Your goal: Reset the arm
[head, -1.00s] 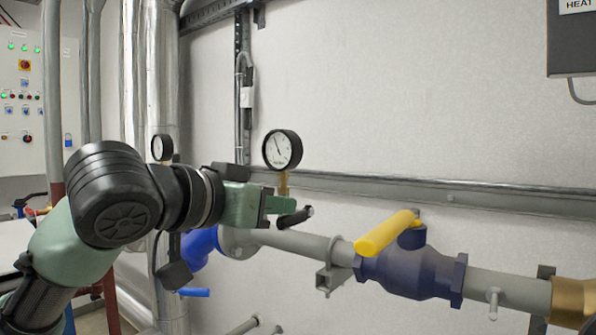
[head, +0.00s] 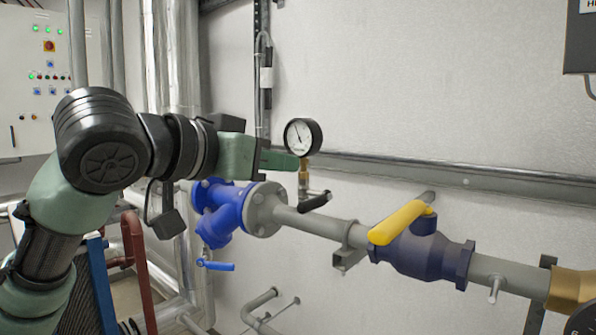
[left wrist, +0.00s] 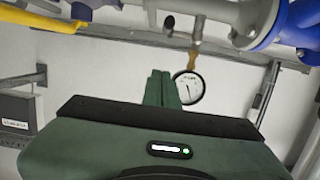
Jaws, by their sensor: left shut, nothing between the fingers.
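My left gripper (head: 286,162) is green, shut and empty. In the head view its fingertips are in front of the wall, just left of the round pressure gauge (head: 303,137). In the left wrist view the closed fingers (left wrist: 162,88) point toward the wall, and the gauge (left wrist: 189,87) shows beside their tips. I cannot tell whether the fingertips touch the gauge. My left arm reaches in from the left side of the head view. My right gripper is not in view.
A grey pipe (head: 310,224) runs along the wall with a blue strainer (head: 222,213) and a dark blue valve (head: 420,253) with a yellow handle (head: 402,222). A black-handled small valve (head: 316,202) is under the gauge. A control cabinet (head: 38,75) stands at the far left.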

